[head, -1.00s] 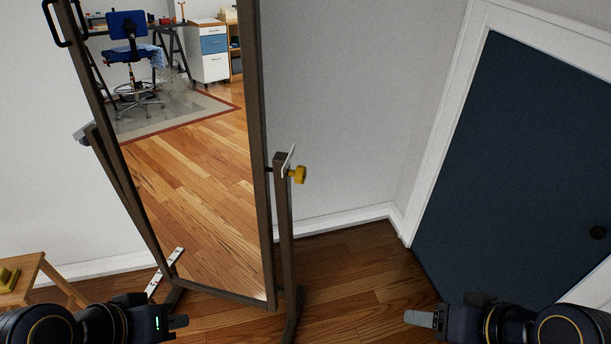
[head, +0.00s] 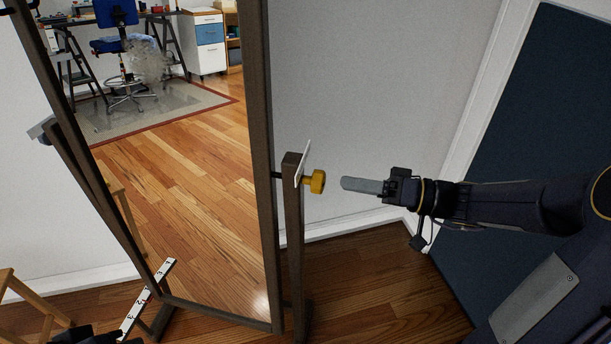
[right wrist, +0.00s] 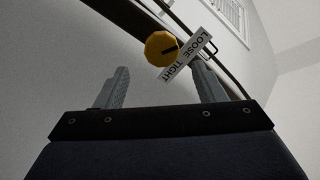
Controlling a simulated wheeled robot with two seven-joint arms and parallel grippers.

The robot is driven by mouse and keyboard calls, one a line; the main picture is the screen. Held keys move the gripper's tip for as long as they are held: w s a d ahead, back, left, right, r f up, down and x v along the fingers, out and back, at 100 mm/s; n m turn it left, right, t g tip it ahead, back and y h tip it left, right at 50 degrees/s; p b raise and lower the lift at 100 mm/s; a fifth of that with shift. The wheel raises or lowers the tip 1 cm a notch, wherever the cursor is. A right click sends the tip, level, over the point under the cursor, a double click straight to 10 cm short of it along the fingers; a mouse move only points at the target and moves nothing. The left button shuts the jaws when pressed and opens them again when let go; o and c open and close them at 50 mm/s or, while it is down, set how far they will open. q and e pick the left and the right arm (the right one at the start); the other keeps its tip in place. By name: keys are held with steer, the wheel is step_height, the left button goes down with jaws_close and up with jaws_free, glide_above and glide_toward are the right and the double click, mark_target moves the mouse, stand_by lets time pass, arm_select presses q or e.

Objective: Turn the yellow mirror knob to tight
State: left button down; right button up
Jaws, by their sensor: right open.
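The yellow mirror knob (head: 314,181) sticks out from the right post (head: 293,230) of the standing mirror (head: 185,200). A white label plate (head: 303,162) stands behind it. In the right wrist view the knob (right wrist: 158,46) has a dark pointer mark, and the plate (right wrist: 192,52) reads LOOSE and TIGHT. The mark points toward the plate; I cannot tell the exact setting. My right gripper (head: 345,184) is open and empty, just right of the knob and apart from it. In its wrist view the fingers (right wrist: 161,82) stand either side below the knob. My left gripper (head: 95,334) barely shows at the bottom left.
A blue door (head: 540,130) with white frame is at the right, behind my right arm. A wooden stool (head: 25,300) stands at the lower left. A white marked strip (head: 148,300) is near the mirror's left foot. The mirror reflects a desk and chair.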

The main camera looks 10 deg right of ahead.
mark_target(320, 180)
steer(key=x, duration=0.7)
steer(key=shift+s+a+p, duration=0.1)
steer(key=shift+p, duration=0.25)
steer(key=shift+c, duration=0.4)
steer(key=c, duration=0.9)
